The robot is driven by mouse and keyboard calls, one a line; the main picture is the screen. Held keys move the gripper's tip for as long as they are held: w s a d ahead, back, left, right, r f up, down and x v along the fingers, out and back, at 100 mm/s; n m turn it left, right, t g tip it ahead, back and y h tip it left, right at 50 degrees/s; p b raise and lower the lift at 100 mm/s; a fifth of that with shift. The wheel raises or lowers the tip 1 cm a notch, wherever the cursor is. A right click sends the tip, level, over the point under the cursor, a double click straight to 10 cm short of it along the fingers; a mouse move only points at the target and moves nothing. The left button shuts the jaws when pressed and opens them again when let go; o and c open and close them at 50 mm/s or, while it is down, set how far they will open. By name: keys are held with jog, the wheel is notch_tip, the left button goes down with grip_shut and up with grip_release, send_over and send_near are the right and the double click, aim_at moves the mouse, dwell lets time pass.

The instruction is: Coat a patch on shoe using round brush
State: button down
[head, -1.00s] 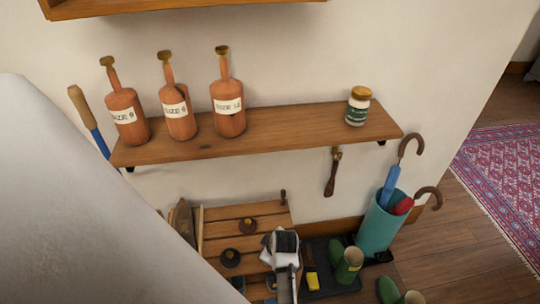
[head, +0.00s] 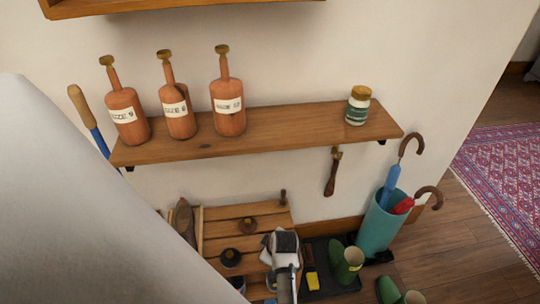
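My gripper (head: 282,246) is the small white and dark shape at the right end of the slatted wooden bench. Its fingers cannot be made out, so I cannot tell whether it is open or holds anything. Two dark round pieces with knobs sit on the slats, one farther back (head: 247,224) and one nearer (head: 231,258). They may be round brushes or lids; I cannot tell which. A small bluish shape (head: 238,284) at the bench's lower edge is partly hidden.
The wall shelf (head: 275,127) above holds several bottles and a jar (head: 358,106). A brush (head: 333,172) hangs under it. A teal umbrella stand (head: 379,228) and green boots (head: 346,262) stand right of the bench (head: 225,214). A dark tray lies beside my gripper.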

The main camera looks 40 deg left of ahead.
jog(key=shift+f, duration=0.4)
dwell(1.5)
notch_tip(320, 180, up, 7)
jog(key=p, duration=0.7)
dwell(0.8)
